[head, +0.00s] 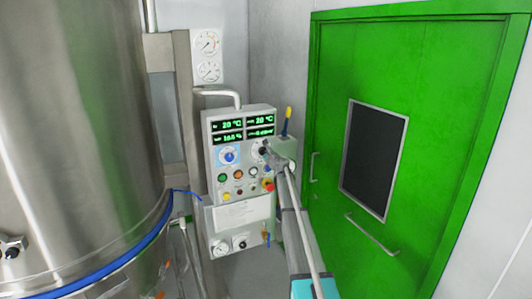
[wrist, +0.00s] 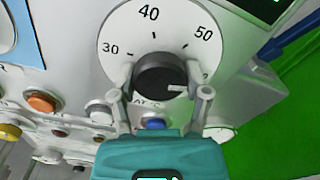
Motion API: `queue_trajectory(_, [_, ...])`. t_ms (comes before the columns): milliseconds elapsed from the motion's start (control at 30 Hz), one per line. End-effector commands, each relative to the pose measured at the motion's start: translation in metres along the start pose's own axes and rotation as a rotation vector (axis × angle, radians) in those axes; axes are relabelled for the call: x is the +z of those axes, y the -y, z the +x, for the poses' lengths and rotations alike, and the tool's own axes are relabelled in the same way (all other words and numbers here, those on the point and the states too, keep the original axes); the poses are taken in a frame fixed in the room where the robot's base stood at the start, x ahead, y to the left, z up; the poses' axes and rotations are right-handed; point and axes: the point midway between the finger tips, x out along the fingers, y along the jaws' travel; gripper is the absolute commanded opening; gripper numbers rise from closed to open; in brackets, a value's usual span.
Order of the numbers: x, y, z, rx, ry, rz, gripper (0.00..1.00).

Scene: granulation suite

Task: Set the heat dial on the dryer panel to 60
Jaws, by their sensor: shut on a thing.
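The dryer panel (head: 207,150) is a grey box on the wall with green displays, dials and buttons. Its heat dial (wrist: 161,74) is a black knob on a white round scale (wrist: 120,30), with 30, 40 and 50 readable. The knob's white pointer mark points right, past the 50, toward a figure partly hidden by the right finger. A label ending in "AT °C" is partly covered below the knob. My gripper (wrist: 161,84) is shut on the knob, one finger on each side. In the head view my gripper (head: 264,149) covers most of this dial.
A blue-knobbed dial (head: 229,156) sits left of the heat dial. Several coloured buttons lie below, including an orange one (wrist: 41,102) and a blue one (wrist: 153,124) near my fingers. A steel vessel (head: 75,120) stands left; a green door (head: 335,75) is at right.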

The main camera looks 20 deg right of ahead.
Motion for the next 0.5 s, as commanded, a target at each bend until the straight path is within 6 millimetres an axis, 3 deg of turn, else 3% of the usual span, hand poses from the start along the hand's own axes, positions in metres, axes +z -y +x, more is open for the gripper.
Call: queue_trajectory(500, [-0.0003, -0.002, -0.0025, 0.002, -0.001, 0.256, 0.14])
